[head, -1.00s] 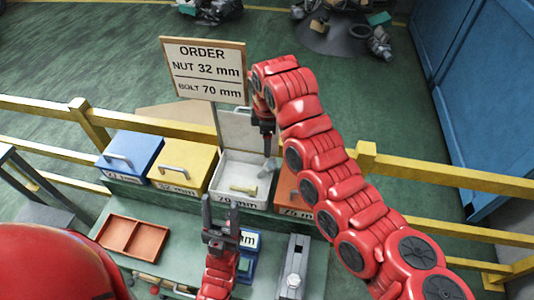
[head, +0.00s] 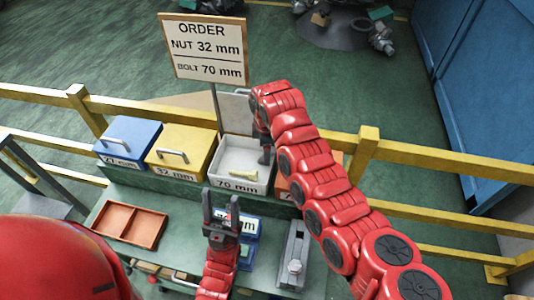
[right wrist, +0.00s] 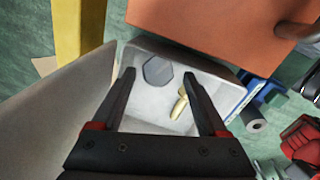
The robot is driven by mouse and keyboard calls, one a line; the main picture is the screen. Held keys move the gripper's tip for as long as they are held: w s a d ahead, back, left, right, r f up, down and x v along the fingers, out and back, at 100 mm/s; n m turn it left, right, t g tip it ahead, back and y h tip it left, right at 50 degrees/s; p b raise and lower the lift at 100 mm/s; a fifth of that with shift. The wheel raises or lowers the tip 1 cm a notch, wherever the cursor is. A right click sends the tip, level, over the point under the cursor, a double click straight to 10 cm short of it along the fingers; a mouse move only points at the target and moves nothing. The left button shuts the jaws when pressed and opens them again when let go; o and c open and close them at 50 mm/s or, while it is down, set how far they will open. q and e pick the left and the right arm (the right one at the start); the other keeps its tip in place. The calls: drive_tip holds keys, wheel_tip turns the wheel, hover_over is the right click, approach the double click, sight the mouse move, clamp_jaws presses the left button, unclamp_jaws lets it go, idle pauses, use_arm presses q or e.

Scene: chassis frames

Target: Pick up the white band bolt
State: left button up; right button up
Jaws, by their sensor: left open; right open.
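The open white 70 mm bin (head: 222,182) stands at the back of the bench. In the right wrist view, a grey hex-headed bolt (right wrist: 158,70) is inside it, seen from above. No white band shows on it. A cream-coloured piece (head: 243,175) lies beside it in the bin and also shows in the right wrist view (right wrist: 180,103). My right gripper (right wrist: 159,75) is open, with the hex head between its fingertips in the picture; contact cannot be told. My left gripper (head: 221,198) is open and empty over the bench, in front of the bin.
A blue bin (head: 128,139) and a yellow 32 mm bin (head: 182,148) stand left of the white one, an orange bin (right wrist: 210,25) to its right. An order sign (head: 205,48) rises behind. A red-orange tray (head: 128,224) and a grey fixture (head: 293,255) lie on the bench.

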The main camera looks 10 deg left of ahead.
drive_tip(key=f, duration=0.1)
drive_tip(key=f+b, duration=0.1)
drive_tip(key=f, duration=0.1)
drive_tip(key=shift+w+a+f, duration=0.15)
drive_tip(key=shift+w+f, duration=0.15)
drive_tip(key=shift+w, duration=0.1)
clamp_jaws()
